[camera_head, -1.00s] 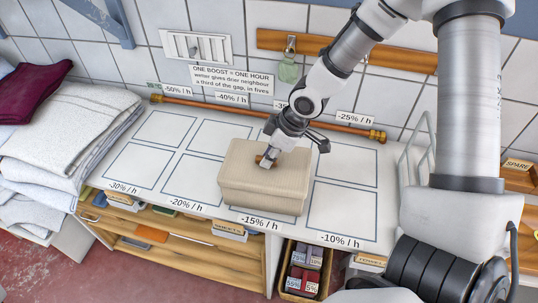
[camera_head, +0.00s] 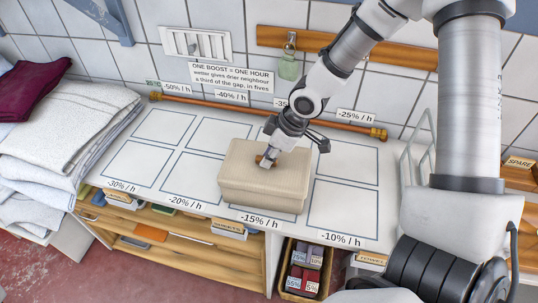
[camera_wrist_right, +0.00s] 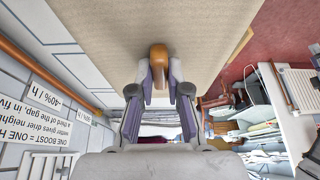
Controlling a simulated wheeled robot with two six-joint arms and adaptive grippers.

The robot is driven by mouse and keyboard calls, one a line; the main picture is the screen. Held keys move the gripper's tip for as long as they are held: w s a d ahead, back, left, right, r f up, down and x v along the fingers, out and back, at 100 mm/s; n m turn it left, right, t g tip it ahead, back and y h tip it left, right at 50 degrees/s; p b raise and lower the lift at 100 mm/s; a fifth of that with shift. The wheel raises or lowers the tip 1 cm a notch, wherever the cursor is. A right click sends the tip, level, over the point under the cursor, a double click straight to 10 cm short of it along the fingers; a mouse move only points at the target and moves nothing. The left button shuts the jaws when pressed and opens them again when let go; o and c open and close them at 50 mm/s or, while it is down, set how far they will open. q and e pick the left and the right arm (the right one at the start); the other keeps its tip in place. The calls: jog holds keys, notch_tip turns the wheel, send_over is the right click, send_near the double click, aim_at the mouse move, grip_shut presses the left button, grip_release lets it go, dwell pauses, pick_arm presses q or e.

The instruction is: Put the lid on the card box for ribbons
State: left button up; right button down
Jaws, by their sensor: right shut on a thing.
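The beige card box (camera_head: 258,197) stands on the white counter, over the marked squares near the -15% label. Its lid (camera_head: 245,160) lies on top of it and looks level; I cannot tell whether it is fully down all round. My right gripper (camera_head: 267,162) points down at the middle of the lid and is shut on the lid's brown knob. In the right wrist view the orange-brown knob (camera_wrist_right: 158,62) sits between the two fingertips, with the lid's beige surface (camera_wrist_right: 110,25) close beyond. My left gripper is not in view.
A copper pipe (camera_head: 230,113) runs along the back of the counter. Folded towels (camera_head: 60,125) are stacked at the left. A wire rack (camera_head: 415,150) stands at the right. A crate of small labelled blocks (camera_head: 305,270) is below the front edge. Counter squares left of the box are clear.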

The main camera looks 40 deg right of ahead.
jog(key=shift+f, duration=0.2)
jog(key=c, duration=0.6)
grip_release()
jog(key=shift+r, duration=0.1)
notch_tip(320, 180, up, 7)
jog(key=p, duration=0.6)
jog(key=shift+p, duration=0.3)
grip_shut()
